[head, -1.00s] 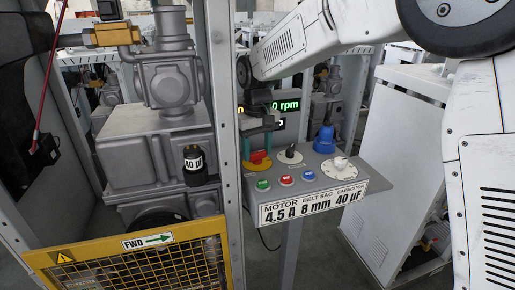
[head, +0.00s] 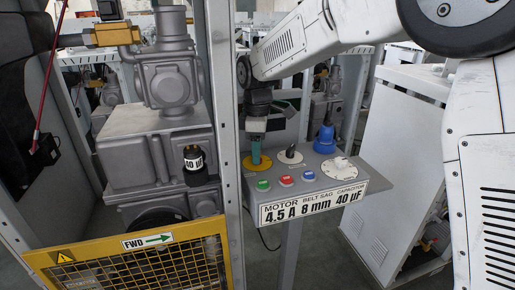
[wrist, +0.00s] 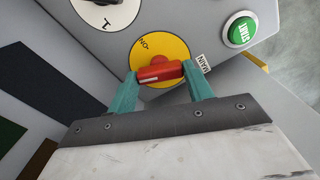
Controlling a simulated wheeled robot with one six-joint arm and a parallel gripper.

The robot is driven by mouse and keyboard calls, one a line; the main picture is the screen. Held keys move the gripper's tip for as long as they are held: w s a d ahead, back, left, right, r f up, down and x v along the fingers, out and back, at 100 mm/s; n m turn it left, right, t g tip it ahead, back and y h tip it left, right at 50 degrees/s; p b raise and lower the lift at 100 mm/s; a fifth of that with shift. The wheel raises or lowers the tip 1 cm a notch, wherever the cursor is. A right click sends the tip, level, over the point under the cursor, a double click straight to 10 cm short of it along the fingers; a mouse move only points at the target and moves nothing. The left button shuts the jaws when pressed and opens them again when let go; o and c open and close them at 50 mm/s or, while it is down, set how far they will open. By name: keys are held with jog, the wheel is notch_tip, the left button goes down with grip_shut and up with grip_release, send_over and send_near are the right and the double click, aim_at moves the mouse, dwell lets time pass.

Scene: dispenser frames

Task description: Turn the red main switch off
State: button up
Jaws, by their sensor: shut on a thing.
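The red main switch (wrist: 158,72) is a red bar handle on a round yellow plate (wrist: 172,46) at the middle of the wrist view. "ON" is printed at the plate's upper left edge, and a "MAIN" label sits at its right. My gripper (wrist: 160,75) is shut on the red handle, with one teal finger at each end of the bar. In the head view my gripper (head: 255,153) points down onto the yellow plate (head: 264,166), its fingers seen edge-on. They hide the red handle there.
The grey control box (head: 320,180) also carries a black selector (head: 290,153), a white capacitor dial (head: 340,165), a blue knob (head: 325,140) and green, red and blue buttons. A metal post (head: 221,100) stands close to its left. A yellow guard (head: 150,265) is at lower left.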

jog(key=shift+n, duration=2.2)
jog(key=o, duration=1)
jog(key=shift+r, duration=0.1)
notch_tip(320, 180, up, 8)
jog(key=shift+f, duration=0.15)
